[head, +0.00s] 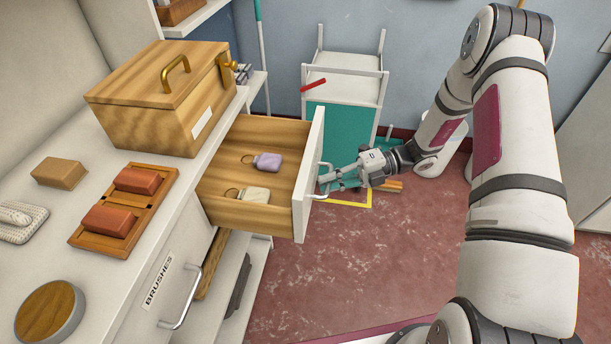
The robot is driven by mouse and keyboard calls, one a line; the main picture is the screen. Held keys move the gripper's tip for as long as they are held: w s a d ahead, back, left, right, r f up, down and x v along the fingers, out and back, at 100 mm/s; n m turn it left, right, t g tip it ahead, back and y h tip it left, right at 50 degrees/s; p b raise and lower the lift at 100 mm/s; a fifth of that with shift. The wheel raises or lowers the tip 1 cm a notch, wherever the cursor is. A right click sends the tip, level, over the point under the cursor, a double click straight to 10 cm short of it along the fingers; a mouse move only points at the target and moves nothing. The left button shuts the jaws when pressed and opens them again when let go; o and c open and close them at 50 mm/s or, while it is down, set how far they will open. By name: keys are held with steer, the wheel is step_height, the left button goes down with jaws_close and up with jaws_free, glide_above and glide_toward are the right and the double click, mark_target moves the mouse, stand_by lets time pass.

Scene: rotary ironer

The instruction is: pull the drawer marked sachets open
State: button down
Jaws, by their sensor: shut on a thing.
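A drawer (302,196) with a white front and wooden inside stands pulled out from the white cabinet, under the worktop. Its front faces away from the head camera, so any label on it is hidden. Two small tagged sachets lie inside, one lilac (267,162) and one cream (254,194). A metal bar handle (325,180) sits on the drawer's front. My gripper (331,180) reaches in from the right and is shut on this handle. The fingertips partly cover the handle.
Red floor (380,265) is clear right of the drawer.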

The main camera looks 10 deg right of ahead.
steer(key=shift+s+d, duration=0.25)
steer(key=shift+d, duration=0.4)
steer(key=shift+s+d, duration=0.25)
steer(key=shift+d, duration=0.4)
steer(key=c, duration=1.7)
jaws_free()
steer(key=shift+d, duration=0.15)
steer(key=d, duration=0.3)
steer(key=d+r, duration=0.1)
steer(key=d, duration=0.3)
steer(key=d+r, duration=0.1)
steer(key=d, duration=0.3)
steer(key=shift+w+d, duration=0.25)
steer(key=shift+w, duration=0.05)
steer(key=shift+r, duration=0.1)
